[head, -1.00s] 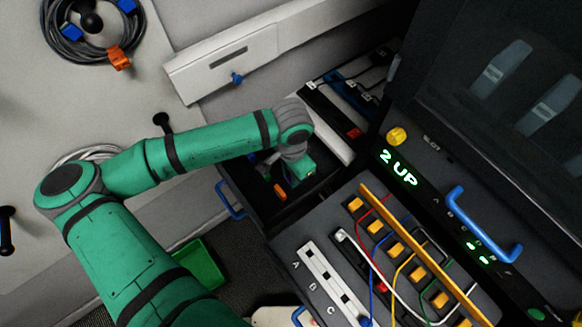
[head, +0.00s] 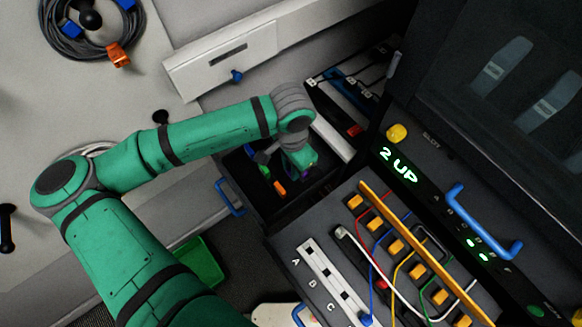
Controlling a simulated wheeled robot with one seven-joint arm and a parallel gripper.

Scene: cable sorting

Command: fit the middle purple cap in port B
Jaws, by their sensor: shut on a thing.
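My gripper (head: 306,170) is over the right part of the open dark drawer, left of the panel. Its jaws are mostly hidden behind its green body. It is shut on a small purple thing (head: 314,173), apparently a purple cap, of which only a sliver shows. I cannot tell which of the purple caps it is, or how it sits in the jaws. Port B (head: 331,277) is a dark square hole in the white strip (head: 322,267) on the panel, beside the letter B. The gripper is apart from the strip, above it in the picture.
The drawer (head: 236,172) holds small green (head: 264,171) and orange (head: 280,187) pieces. Looping cables and an orange bar (head: 420,250) stand right of the port strip. A blue handle (head: 485,225) and a yellow knob (head: 397,133) are farther right. A green bin (head: 200,262) is below left.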

